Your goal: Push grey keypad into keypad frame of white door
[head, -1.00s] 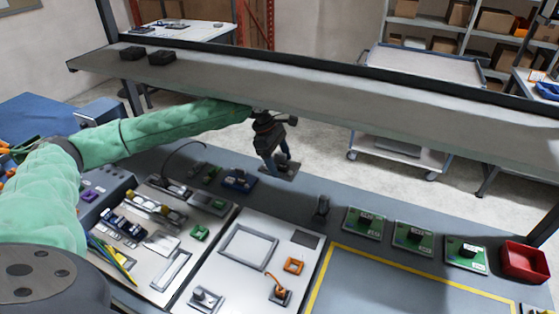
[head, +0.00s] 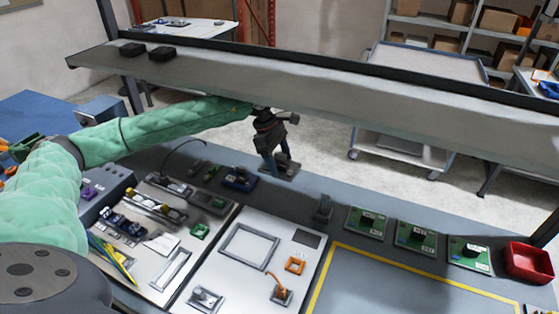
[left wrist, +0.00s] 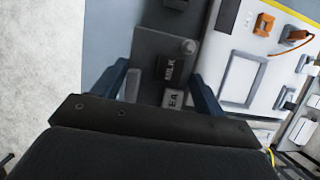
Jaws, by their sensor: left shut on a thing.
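My left gripper (head: 278,165) is shut on the grey keypad (head: 288,170) and holds it above the far part of the bench. In the left wrist view the keypad (left wrist: 150,45) shows between the blue fingers, with dark MILK and TEA buttons and a round knob. The white door (head: 222,282) lies flat on the bench, nearer to me than the gripper. Its keypad frame (head: 276,240), a grey rectangular rim, is empty and apart from the keypad. The frame also shows in the left wrist view (left wrist: 224,78), to the right of the keypad. My right gripper is not in view.
A grey shelf beam (head: 330,80) runs above and behind the gripper. The door also bears an orange square part (head: 295,265) and an orange-cabled part (head: 281,293). A small black part (head: 323,208) stands right of the gripper. Green boards and a red bin (head: 528,261) are further right.

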